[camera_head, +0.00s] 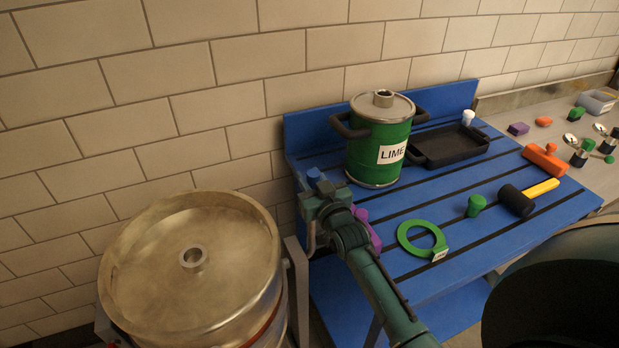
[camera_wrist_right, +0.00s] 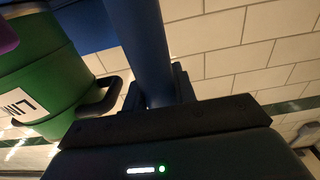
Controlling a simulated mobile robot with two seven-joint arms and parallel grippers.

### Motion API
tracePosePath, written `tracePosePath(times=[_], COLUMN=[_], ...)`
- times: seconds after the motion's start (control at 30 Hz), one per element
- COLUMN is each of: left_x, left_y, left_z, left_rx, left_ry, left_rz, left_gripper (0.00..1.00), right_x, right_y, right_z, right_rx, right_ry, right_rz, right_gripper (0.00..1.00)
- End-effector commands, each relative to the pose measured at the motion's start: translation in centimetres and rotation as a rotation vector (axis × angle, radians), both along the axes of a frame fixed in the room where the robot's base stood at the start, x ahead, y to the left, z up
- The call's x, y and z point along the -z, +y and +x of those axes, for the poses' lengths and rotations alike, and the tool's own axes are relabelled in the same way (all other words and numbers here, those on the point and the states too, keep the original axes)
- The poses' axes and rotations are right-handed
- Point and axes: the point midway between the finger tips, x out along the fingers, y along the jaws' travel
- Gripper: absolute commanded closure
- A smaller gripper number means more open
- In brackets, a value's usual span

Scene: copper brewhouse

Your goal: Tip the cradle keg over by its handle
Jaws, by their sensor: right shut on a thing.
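The cradle keg (camera_head: 192,262) is a large brassy metal keg at the lower left of the head view. It stands upright or nearly so, with a small round opening in its lid, in a grey cradle frame (camera_head: 298,285). A blue bar-like handle (camera_wrist_right: 138,45) shows in the wrist view, and its blue end (camera_head: 313,174) shows in the head view. My right gripper (camera_head: 322,196) is shut around this handle, right of the keg. How the handle joins the cradle is mostly hidden. My left gripper is in neither view.
A blue slatted table (camera_head: 465,260) stands right of the keg. On it are a green LIME keg (camera_head: 370,145), a black tray (camera_head: 450,146), a green ring (camera_head: 404,238), a mallet (camera_head: 516,200) and small pieces. A tiled wall (camera_head: 230,60) is close behind.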

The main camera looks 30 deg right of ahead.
Motion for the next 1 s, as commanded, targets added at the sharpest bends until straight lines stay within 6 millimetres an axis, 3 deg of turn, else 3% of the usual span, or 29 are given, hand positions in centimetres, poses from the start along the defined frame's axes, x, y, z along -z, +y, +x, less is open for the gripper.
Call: tracePosePath(times=[0.17, 0.3, 0.67, 0.7, 0.93, 1.0], left_x=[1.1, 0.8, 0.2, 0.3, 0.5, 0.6], left_y=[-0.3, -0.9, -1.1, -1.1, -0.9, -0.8], left_z=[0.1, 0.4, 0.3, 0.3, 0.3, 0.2], left_rx=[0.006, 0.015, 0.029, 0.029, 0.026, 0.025], left_ry=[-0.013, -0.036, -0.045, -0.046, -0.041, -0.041], left_rz=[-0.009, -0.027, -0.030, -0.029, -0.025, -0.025], left_gripper=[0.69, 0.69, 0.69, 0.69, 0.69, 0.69], right_x=[1.0, 1.0, 0.6, 0.6, 0.6, 0.6], right_y=[0.2, 0.4, 0.4, 0.4, 0.4, 0.4], right_z=[-3.6, -5.7, -6.3, -6.3, -6.3, -6.3], right_rx=[0.000, 0.000, 0.000, 0.000, 0.000, 0.000], right_ry=[-0.116, -0.194, -0.220, -0.220, -0.222, -0.222], right_rz=[-0.008, -0.012, -0.013, -0.013, -0.013, -0.013], right_gripper=[1.00, 1.00, 1.00, 0.71, 0.52, 0.51])
